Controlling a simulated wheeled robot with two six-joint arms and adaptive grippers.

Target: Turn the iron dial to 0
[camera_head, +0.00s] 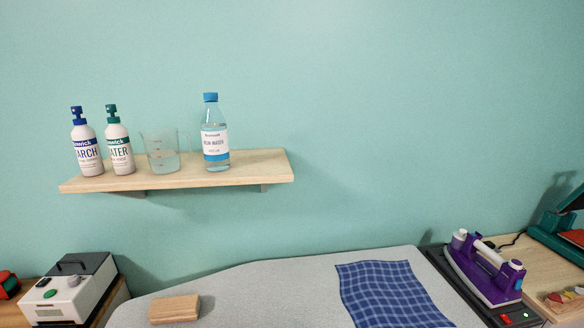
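A purple and white iron (484,268) sits on a dark base (447,264) at the right, beside the grey ironing surface. Small white and purple knobs show on its top, but I cannot read any dial number. A red switch and a small green light show at the front of the dark base. Neither of my grippers is in view.
A blue checked cloth (388,294) and a wooden block (174,309) lie on the grey ironing surface (265,292). A wall shelf (250,172) holds two pump bottles, a beaker and a water bottle (215,135). A white machine (62,296) stands left; a green device (560,226) stands right.

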